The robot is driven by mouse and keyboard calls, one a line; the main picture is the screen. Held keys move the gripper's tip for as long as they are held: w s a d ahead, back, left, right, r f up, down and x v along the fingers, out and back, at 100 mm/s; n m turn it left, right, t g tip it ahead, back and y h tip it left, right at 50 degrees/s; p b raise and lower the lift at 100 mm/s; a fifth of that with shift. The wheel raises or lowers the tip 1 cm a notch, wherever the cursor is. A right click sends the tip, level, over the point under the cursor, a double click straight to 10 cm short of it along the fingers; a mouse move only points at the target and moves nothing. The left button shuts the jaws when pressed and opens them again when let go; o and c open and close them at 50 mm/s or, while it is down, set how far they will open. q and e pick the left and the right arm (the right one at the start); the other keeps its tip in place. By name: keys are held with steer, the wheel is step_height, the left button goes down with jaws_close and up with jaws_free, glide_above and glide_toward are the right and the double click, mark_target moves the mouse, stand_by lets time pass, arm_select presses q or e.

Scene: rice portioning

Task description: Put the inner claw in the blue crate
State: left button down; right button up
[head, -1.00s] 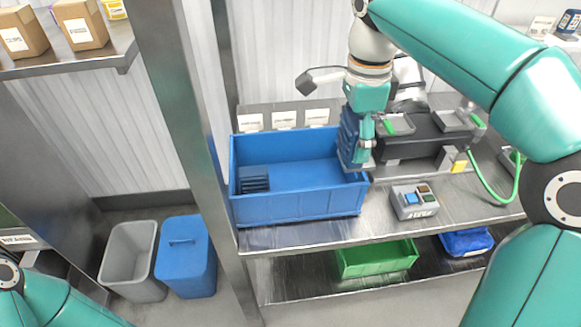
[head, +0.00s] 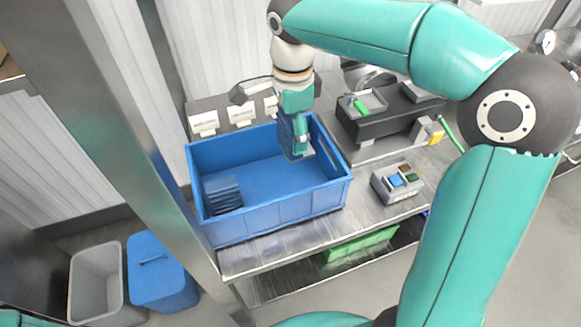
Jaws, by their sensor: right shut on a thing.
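The blue crate (head: 285,211) stands on the steel shelf in the middle of the head view. My right gripper (head: 300,146) is over the right back part of the crate, pointing down. A similar dark ribbed piece (head: 222,193) lies in the crate's left end. My left gripper is not in view.
A dark machine (head: 385,122) with metal trays and a grey button box (head: 397,182) stand right of the crate. White label cards (head: 204,123) line the back. A steel post (head: 150,150) rises at the left. A green bin (head: 360,244) sits below.

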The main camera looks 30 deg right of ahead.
step_height(320, 180, down, 11)
steer(key=shift+f, duration=0.1)
stand_by(0.4)
steer(key=o, duration=1.8)
steer(key=shift+c, duration=0.2)
step_height(320, 180, up, 12)
steer(key=shift+r, duration=0.1)
steer(key=shift+s, duration=0.1)
